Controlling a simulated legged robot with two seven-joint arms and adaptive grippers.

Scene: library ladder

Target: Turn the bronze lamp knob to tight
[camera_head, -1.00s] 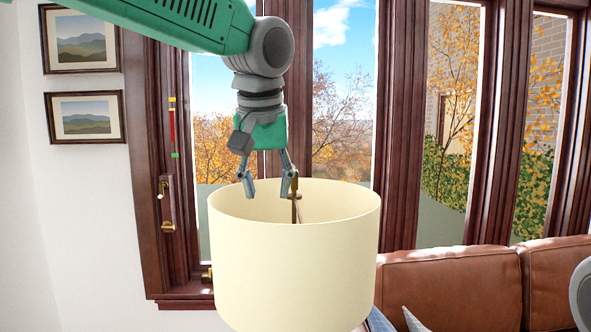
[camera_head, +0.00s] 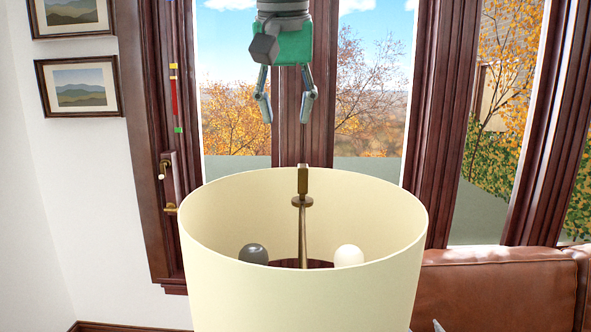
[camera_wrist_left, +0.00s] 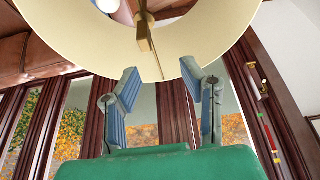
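The bronze lamp knob (camera_head: 303,180) is a flat upright piece on top of a thin bronze stem, in the middle of the cream lampshade's (camera_head: 305,290) open top. It also shows in the left wrist view (camera_wrist_left: 145,32), near the top and just beyond my fingers. My left gripper (camera_head: 288,110) points down with its two fingers apart and nothing between them. In the head view it appears above the knob and slightly left, clear of it. My left gripper's fingers also show open in the wrist view (camera_wrist_left: 161,75). My right gripper is not in view.
Inside the shade are a dark bulb (camera_head: 253,253) and a lit-looking white bulb (camera_head: 349,255). The shade's rim surrounds the knob. A brown leather sofa (camera_head: 500,290) stands at the right. Dark wood window frames (camera_head: 445,120) stand behind, with framed pictures (camera_head: 79,87) on the left wall.

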